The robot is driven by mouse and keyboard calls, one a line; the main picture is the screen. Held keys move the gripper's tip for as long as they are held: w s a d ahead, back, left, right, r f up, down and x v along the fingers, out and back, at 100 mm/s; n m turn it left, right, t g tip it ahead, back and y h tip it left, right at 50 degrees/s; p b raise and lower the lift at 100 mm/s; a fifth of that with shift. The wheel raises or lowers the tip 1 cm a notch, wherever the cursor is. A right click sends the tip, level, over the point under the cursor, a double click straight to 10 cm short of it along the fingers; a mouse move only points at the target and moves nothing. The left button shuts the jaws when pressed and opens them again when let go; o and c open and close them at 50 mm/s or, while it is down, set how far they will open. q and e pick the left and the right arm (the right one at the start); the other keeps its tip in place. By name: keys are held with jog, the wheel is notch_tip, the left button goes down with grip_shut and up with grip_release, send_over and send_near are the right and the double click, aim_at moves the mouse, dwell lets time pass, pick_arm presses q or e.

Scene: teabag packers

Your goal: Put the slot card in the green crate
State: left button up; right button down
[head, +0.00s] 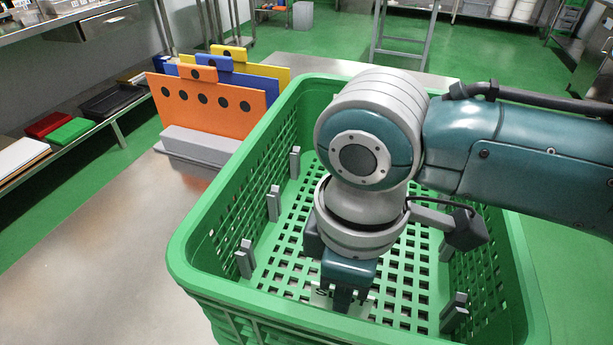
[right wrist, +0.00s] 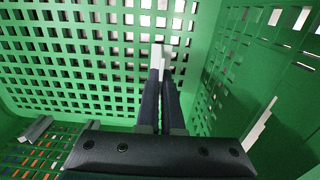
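The green crate (head: 190,262) stands on the metal table, and my right arm reaches down into it. My right gripper (head: 341,301) is low inside, close above the crate's slotted floor. In the right wrist view its fingers (right wrist: 164,85) are close together, with a thin whitish piece, the slot card (right wrist: 156,56), between their tips. In the head view a pale card (head: 322,294) with dark lettering shows behind and beside the fingers; the fingers hide the middle of the lettering. I cannot tell whether the card touches the floor. My left gripper is not in view.
Orange (head: 215,105), blue and yellow panels with black dots stand in a grey holder (head: 200,145) left of the crate. Grey clips (head: 274,203) line the crate's inner walls. The table's front left is bare. Shelves with trays stand at far left.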

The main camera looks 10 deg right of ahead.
jog(key=c, duration=1.5)
grip_release()
jog(key=shift+f, duration=0.1)
jog(key=o, duration=0.4)
notch_tip(320, 180, up, 12)
jog(key=p, duration=0.3)
jog(key=shift+r, duration=0.2)
